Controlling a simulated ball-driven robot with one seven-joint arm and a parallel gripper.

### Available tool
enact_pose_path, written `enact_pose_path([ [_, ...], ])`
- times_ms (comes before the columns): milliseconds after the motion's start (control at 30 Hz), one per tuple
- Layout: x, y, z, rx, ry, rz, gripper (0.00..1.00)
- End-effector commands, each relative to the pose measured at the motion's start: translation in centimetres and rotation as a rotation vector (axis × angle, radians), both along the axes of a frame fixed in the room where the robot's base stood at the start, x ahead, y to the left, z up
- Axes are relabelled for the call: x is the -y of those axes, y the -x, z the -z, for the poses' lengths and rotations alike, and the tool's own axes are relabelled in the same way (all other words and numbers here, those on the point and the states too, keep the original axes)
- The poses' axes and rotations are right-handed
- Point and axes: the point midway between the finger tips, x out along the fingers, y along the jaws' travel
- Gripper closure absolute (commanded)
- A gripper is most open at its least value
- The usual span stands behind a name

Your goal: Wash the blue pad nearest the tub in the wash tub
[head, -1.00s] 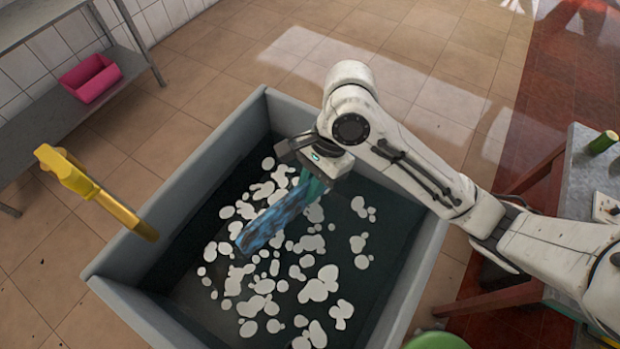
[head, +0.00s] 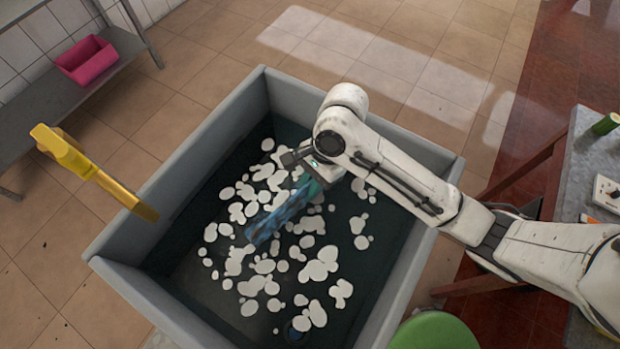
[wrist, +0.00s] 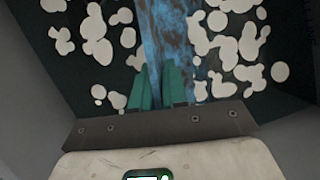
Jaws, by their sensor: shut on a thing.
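The grey wash tub (head: 118,243) holds dark water with white foam patches floating on it. My gripper (head: 306,187) is inside the tub, low over the water, and its green fingers are shut on the blue pad (head: 272,219). The pad is streaked with brown and slants down to the left among the foam. In the wrist view my gripper (wrist: 158,84) has the pad (wrist: 167,35) reaching away from between its fingers. I cannot tell how much of the pad is under water.
A yellow tap (head: 92,172) juts over the tub's left wall. A pink bin (head: 87,61) stands on a shelf at the upper left. A table (head: 582,160) with a green cylinder (head: 605,124) is at the right. A round green thing (head: 434,332) is at the bottom edge.

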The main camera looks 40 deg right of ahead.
Motion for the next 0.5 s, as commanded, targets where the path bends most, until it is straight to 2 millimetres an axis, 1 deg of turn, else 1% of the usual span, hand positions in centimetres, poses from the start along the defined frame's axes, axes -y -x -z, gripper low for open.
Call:
enact_pose_path([
  [500, 0.0, 0.0, 4.8, 0.0, 0.0, 0.001, 1.0],
])
